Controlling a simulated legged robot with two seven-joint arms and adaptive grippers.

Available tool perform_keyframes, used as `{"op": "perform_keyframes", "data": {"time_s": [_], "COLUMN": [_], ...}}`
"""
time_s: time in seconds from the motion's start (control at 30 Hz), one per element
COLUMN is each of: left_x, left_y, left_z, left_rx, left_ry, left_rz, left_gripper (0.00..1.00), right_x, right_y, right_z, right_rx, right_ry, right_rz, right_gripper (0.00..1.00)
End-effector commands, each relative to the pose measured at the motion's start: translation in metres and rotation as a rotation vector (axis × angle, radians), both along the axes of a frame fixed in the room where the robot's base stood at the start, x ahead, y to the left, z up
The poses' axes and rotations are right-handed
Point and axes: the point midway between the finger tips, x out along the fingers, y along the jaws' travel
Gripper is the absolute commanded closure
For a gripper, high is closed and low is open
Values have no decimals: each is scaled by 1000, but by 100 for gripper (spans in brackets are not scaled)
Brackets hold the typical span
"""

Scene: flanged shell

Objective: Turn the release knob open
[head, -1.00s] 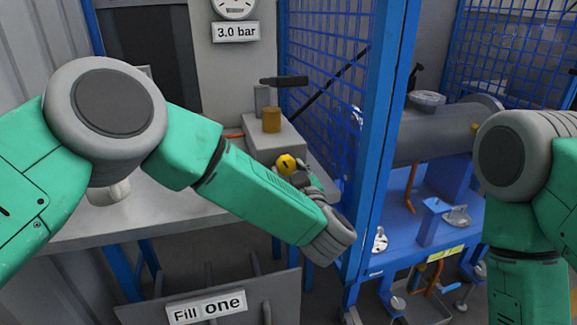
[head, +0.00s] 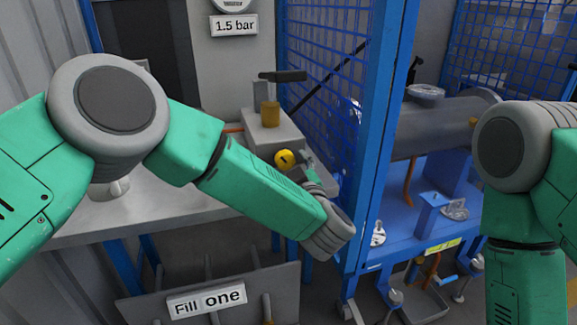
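The yellow round knob (head: 285,159) with a dark mark is on the front of a grey block (head: 262,128) on the bench. I take it to be the release knob. My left gripper (head: 307,167) is just to the right of the knob, partly hidden by my own forearm and wrist. Its fingers are too small and covered to show whether they touch the knob or are open or shut. The sign (head: 234,25) under the gauge reads 1.5 bar. My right arm is at the right edge, and its gripper is out of view.
A brass cylinder (head: 270,114) and a dark handle (head: 283,76) are on top of the block. A blue mesh guard (head: 325,90) and post stand right of it. Beyond is a grey flanged shell (head: 435,127) on a blue stand. A Fill one sign (head: 206,300) is below.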

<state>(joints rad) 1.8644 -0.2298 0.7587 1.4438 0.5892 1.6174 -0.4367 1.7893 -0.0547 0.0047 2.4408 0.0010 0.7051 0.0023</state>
Motion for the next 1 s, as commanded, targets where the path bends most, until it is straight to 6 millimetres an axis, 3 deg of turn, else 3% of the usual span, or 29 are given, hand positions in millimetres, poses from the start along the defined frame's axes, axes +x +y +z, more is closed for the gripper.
{"op": "perform_keyframes", "data": {"time_s": [0.33,0.73,1.0], "left_x": [-10,-86,-112], "left_y": [-4,-29,-37], "left_z": [0,-1,-1], "left_rx": [1,2,1], "left_ry": [1,3,1], "left_rz": [-3,-3,0], "left_gripper": [43,43,43], "right_x": [-2,-2,-1], "right_y": [0,0,0], "right_z": [1,1,1], "right_rx": [-1,-1,-1], "right_ry": [-3,-3,-3], "right_rz": [0,0,0], "right_gripper": [100,100,100]}}
